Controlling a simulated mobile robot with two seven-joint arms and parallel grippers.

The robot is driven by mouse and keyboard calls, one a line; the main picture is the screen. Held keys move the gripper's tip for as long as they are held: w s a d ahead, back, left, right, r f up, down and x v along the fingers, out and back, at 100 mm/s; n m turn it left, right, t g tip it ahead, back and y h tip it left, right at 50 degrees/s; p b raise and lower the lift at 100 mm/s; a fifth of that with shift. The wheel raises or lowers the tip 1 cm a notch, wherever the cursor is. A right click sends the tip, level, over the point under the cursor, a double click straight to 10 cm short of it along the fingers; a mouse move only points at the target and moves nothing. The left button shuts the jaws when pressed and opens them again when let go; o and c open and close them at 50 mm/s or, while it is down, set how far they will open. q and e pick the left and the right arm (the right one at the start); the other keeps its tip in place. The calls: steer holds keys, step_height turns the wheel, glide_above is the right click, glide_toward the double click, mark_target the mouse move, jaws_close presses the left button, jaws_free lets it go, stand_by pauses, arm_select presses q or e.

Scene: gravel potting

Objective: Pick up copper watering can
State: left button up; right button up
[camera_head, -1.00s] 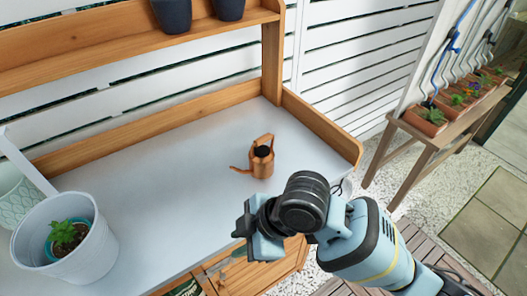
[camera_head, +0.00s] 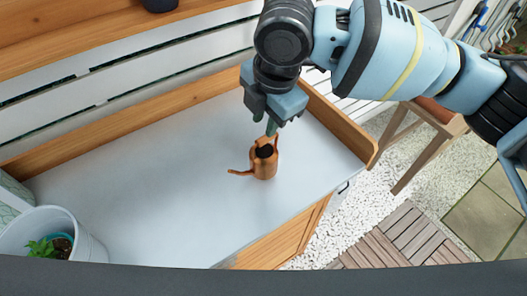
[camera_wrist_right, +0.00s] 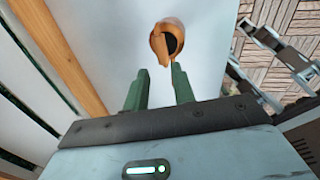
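The copper watering can (camera_head: 264,163) stands upright on the grey tabletop (camera_head: 170,190), with its spout to the left and its handle towards the back. In the right wrist view the can (camera_wrist_right: 158,45) lies just beyond the fingertips, its dark opening visible. My right gripper (camera_head: 265,126) is above and behind the can, pointing down, close to the handle. In the right wrist view its two green fingers (camera_wrist_right: 160,82) stand apart with nothing between them. Whether a fingertip touches the handle cannot be told. My left gripper is not in view.
A wooden rim (camera_head: 340,125) borders the table at the back and right. A white pot (camera_head: 85,245) with a plant (camera_head: 45,246) stands at the front left. The tabletop left of the can is clear. A wooden bench (camera_head: 420,140) stands beyond the right side.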

mark_target(263, 139)
steer(key=shift+f, duration=0.45)
steer(key=shift+w+a+f, duration=0.1)
steer(key=shift+w+f, duration=0.05)
steer(key=shift+f, duration=1)
steer(key=shift+w+a+f, duration=0.1)
steer(key=shift+w+f, duration=0.1)
steer(key=shift+f, duration=0.9)
steer(key=shift+w+a+f, duration=0.1)
steer(key=shift+w+f, duration=0.05)
steer(key=shift+f, duration=1)
steer(key=shift+r, duration=0.1)
jaws_close()
